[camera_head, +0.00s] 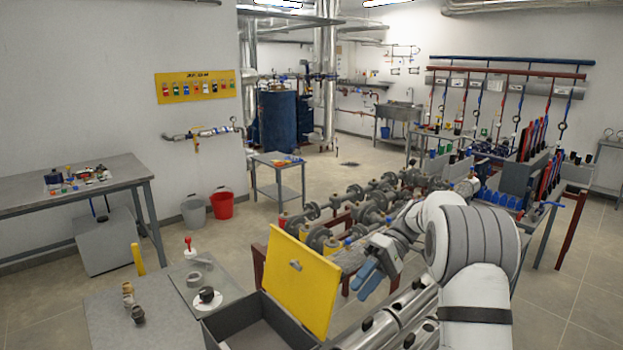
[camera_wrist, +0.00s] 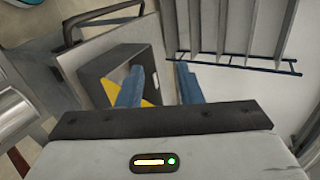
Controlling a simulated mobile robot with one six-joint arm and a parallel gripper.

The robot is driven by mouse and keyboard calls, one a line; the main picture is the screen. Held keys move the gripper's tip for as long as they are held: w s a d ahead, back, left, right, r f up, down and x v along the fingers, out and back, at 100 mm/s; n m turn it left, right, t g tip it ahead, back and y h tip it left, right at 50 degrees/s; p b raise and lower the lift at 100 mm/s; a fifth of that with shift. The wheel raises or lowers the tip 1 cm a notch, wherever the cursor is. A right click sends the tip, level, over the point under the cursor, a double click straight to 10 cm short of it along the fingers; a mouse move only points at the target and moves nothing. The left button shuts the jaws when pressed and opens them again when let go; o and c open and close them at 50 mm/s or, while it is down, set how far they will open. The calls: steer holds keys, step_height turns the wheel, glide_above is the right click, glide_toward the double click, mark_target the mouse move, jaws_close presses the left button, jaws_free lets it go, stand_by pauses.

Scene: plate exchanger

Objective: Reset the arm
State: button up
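My arm reaches in from the right in the head view. My gripper (camera_head: 363,283) has blue fingers and hangs to the right of a raised yellow panel, above or beside the metal pipes. In the wrist view, the two blue fingers of my gripper (camera_wrist: 160,80) stand apart with a clear gap and nothing between them. Behind them is a dark open box (camera_wrist: 110,75) with a yellow patch partly hidden by a finger.
The yellow panel (camera_head: 302,283) stands upright on an open grey box (camera_head: 262,328). Thick metal pipes (camera_head: 372,330) lie below my arm. A grey table (camera_head: 130,305) with small fittings is at left. Flanged pipework (camera_head: 372,208) fills the middle. Open floor lies around the buckets.

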steer(key=s+r+m+t+h, duration=0.4)
steer(key=s+t+h, duration=0.1)
steer(key=s, duration=0.8)
steer(key=s+d+f+m+t+h, duration=0.1)
steer(key=s+d+f+t+h, duration=0.1)
steer(key=s, duration=0.4)
steer(key=s+d+f+m+t+h+b, duration=0.1)
steer(key=s+f+m+t+h, duration=0.1)
steer(key=s+t, duration=0.2)
steer(key=s, duration=0.3)
steer(key=shift+d, duration=0.35)
